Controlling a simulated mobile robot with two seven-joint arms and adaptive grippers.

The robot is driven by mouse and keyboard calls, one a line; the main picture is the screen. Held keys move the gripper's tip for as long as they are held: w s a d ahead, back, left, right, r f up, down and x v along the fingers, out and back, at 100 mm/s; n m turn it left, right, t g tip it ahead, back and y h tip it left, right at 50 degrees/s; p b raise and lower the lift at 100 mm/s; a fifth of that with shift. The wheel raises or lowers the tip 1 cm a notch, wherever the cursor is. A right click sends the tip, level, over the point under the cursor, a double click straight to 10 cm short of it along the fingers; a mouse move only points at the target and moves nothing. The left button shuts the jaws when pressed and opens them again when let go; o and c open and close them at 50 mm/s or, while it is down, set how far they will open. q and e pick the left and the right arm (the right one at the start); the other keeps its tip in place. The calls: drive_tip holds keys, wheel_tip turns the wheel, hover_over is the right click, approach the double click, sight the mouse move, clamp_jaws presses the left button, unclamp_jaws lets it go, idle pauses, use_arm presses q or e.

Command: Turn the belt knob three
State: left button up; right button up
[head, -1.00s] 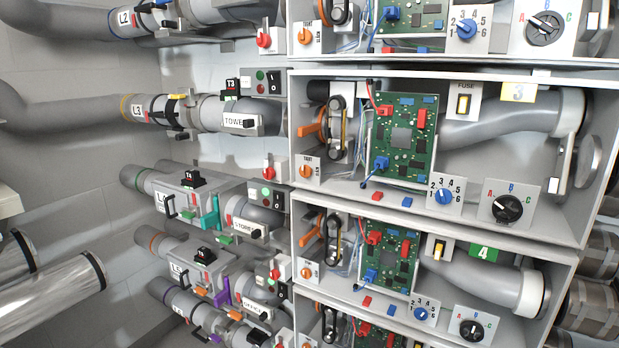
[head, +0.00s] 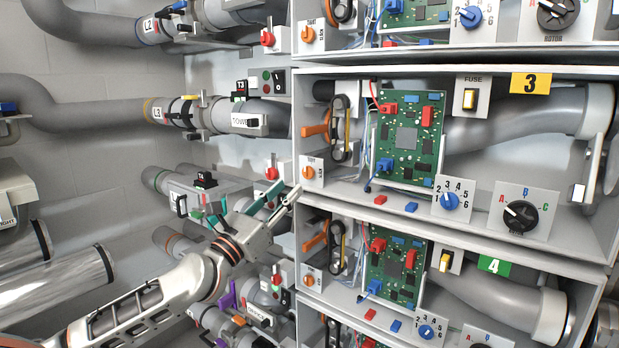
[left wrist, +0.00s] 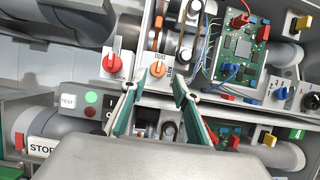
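The belt knob of row three is a small orange knob (head: 308,172) on a white plate, at the lower left of the bay with the yellow 3 label (head: 530,83). The black belt (head: 340,128) on its pulleys is just above and right of it. In the left wrist view an orange knob (left wrist: 158,68) sits just beyond and between the fingertips, apart from them. My left gripper (head: 283,190) is open and empty, below and left of the knob in the head view; its teal-lined fingers (left wrist: 155,92) are spread in the wrist view. My right gripper is not in view.
A red knob (head: 272,172) is close left of the orange one, also in the wrist view (left wrist: 115,63). A green circuit board (head: 408,140) stands right of the belt. Grey pipes and labelled valves crowd the left. Bay four (head: 494,265) lies below.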

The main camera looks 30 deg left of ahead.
sight(305, 171)
use_arm(q)
drive_tip(key=shift+p+x, duration=0.65)
drive_tip(key=shift+x, duration=3.25)
drive_tip(key=shift+a, duration=0.1)
drive_tip(key=c, duration=0.8)
